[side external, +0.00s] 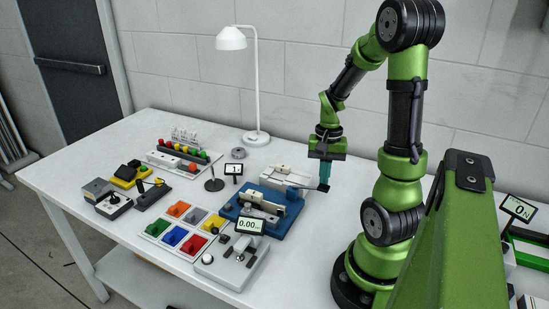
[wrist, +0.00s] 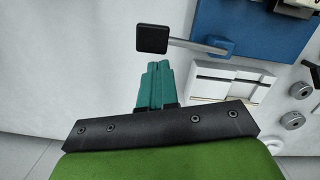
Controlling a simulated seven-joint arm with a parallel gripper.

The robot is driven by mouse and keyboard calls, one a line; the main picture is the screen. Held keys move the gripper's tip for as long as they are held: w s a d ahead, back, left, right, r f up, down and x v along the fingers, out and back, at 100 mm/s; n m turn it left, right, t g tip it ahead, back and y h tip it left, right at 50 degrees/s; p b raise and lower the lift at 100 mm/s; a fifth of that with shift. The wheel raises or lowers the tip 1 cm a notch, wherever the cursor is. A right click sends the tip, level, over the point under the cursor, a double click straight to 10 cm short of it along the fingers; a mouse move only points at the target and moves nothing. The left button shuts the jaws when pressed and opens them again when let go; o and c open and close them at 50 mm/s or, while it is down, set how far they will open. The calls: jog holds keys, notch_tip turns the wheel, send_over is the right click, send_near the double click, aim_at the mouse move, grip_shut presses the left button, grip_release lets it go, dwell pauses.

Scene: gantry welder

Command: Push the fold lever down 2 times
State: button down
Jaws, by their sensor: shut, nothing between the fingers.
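The fold lever (wrist: 184,44) is a grey rod with a square black knob (wrist: 152,39), jutting from a blue base (wrist: 250,25) in the wrist view. In the side view the knob (side external: 323,188) sticks out to the right of the blue base (side external: 290,229). My gripper (side external: 323,183) has teal fingers pointing down, right at the knob. In the wrist view my gripper (wrist: 157,65) is shut and empty, its tips beside the knob. I cannot tell whether they touch it. The lever's exact tilt is hard to judge.
A small display (side external: 233,169) seems to read 1. Another display (side external: 250,225) reads 0.00. A white block (side external: 285,177) stands close behind the blue base. Bare table lies right of the lever.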

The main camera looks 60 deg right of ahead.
notch_tip(320, 180, up, 17)
jog(key=d, duration=0.1)
jog(key=shift+w+d, duration=0.2)
jog(key=shift+d, duration=0.1)
jog(key=shift+f, duration=0.15)
dwell(0.6)
jog(key=s+a+f, duration=0.1)
jog(key=a+f, duration=0.3)
jog(key=f, duration=0.3)
jog(key=shift+f, duration=0.15)
